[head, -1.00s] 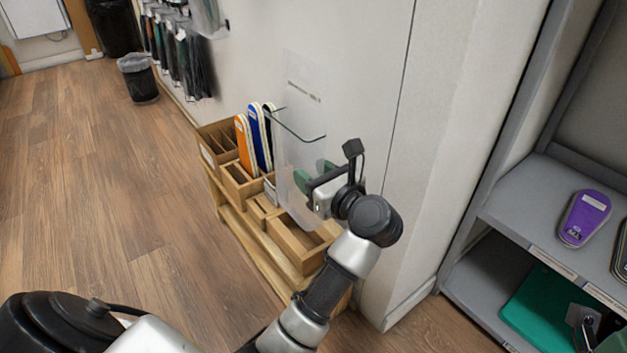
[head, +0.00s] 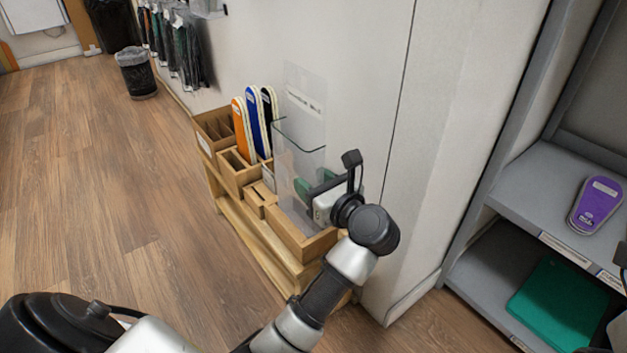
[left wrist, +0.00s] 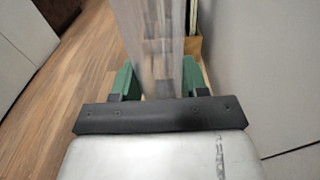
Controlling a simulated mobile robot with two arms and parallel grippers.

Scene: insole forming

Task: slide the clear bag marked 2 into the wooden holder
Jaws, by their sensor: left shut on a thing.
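My left gripper (head: 312,190) is shut on the clear bag (head: 304,98), with its green fingertips on either side of it. The bag is upright, thin and see-through, with small dark print near its top that I cannot read. The wooden holder (head: 302,246) is the open box at the near end of a low wooden stand. The bag's lower part shows at this box, but its bottom edge is hard to make out. In the left wrist view the bag (left wrist: 155,45) stands between the two green fingers (left wrist: 157,80). My right gripper is not in view.
Smaller wooden boxes (head: 237,172) and orange, blue and black insoles stand farther along the stand. The wall (head: 375,110) is close behind the bag.

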